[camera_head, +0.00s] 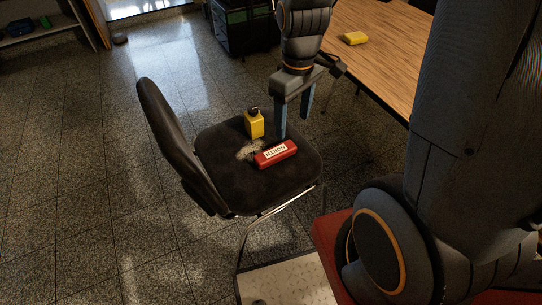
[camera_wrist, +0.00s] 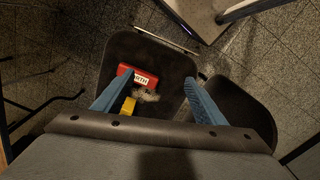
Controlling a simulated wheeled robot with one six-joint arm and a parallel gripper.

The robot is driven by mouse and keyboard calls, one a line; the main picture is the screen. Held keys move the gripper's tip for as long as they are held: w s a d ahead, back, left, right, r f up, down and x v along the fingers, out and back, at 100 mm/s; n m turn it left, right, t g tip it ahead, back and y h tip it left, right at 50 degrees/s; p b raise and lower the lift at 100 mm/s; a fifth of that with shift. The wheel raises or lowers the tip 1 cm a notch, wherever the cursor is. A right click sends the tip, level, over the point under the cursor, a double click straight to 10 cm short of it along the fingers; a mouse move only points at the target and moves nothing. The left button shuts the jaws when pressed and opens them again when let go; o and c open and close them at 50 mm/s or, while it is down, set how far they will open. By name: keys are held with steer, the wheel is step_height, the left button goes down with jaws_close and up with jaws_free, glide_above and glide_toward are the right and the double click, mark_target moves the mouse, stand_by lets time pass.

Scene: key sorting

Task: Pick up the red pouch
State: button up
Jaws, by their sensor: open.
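The red pouch (camera_head: 276,154) lies on the black chair seat (camera_head: 236,187), towards its front, with a white label that seems to read NORTH. In the wrist view the red pouch (camera_wrist: 148,82) is below the fingers, close to the left fingertip. My gripper (camera_head: 292,124) is open and points down over the right side of the seat, with nothing held. In the wrist view my gripper (camera_wrist: 160,76) shows two blue fingers spread wide, and the left one partly covers the pouch. I cannot tell the exact height of the fingertips above the seat.
A yellow container with a dark top (camera_head: 254,126) stands on the seat behind the pouch. A pale, patchy cluster (camera_head: 249,151), unclear in kind, lies beside the pouch. The chair's backrest (camera_head: 178,145) rises at left. A wooden table (camera_head: 374,52) with a yellow object (camera_head: 355,38) stands at upper right.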

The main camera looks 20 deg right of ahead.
steer(key=w+f+n+b, duration=0.4)
steer(key=w+f+n, duration=0.35)
steer(key=f, duration=0.35)
steer(key=n+b, duration=0.3)
steer(key=n, duration=0.4)
glide_above(275, 151)
steer(key=f, duration=1.2)
steer(key=shift+s+f, duration=0.1)
steer(key=shift+s, duration=0.1)
steer(key=shift+n, duration=0.25)
step_height(275, 151, down, 7)
steer(key=shift+w+f, duration=0.15)
steer(key=shift+f, duration=0.05)
steer(key=c, duration=1.3)
